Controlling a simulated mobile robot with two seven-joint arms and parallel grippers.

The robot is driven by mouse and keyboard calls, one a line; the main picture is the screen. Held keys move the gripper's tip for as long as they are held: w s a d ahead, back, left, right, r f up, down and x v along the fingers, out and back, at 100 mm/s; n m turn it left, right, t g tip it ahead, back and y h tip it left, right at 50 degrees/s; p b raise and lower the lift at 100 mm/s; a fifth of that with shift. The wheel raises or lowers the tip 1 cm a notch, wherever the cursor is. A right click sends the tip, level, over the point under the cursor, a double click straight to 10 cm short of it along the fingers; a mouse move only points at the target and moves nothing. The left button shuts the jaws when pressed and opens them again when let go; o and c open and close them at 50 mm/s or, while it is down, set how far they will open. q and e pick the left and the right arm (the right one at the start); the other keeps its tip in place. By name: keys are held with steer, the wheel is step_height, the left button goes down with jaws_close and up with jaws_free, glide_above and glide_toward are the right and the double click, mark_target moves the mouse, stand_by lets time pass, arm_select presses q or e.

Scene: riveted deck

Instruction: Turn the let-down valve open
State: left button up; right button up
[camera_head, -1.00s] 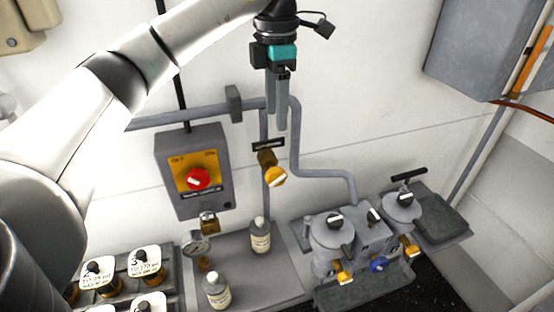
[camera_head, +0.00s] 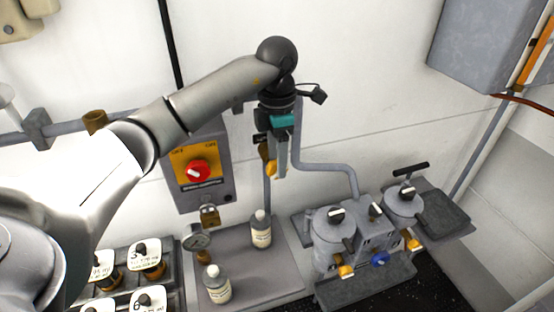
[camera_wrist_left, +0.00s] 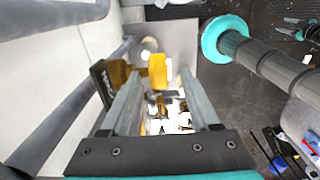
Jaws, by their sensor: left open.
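The let-down valve is a brass fitting with a yellow handle (camera_head: 264,152) on a vertical grey pipe on the white wall. In the head view my left gripper (camera_head: 278,174) hangs in front of it, fingers down, and partly hides it. In the left wrist view the yellow handle (camera_wrist_left: 158,70) shows between the two fingers of the open left gripper (camera_wrist_left: 160,76), near their tips. Whether a finger touches it I cannot tell. A dark label plate (camera_wrist_left: 101,84) is left of the valve.
A grey box with a red knob (camera_head: 198,171) is on the wall to the left. Two bottles (camera_head: 261,230) and a gauge (camera_head: 197,238) stand below. A grey unit with yellow taps (camera_head: 345,271) is at lower right.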

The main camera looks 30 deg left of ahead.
arm_select(q)
steer(key=shift+f, duration=0.65)
jaws_close()
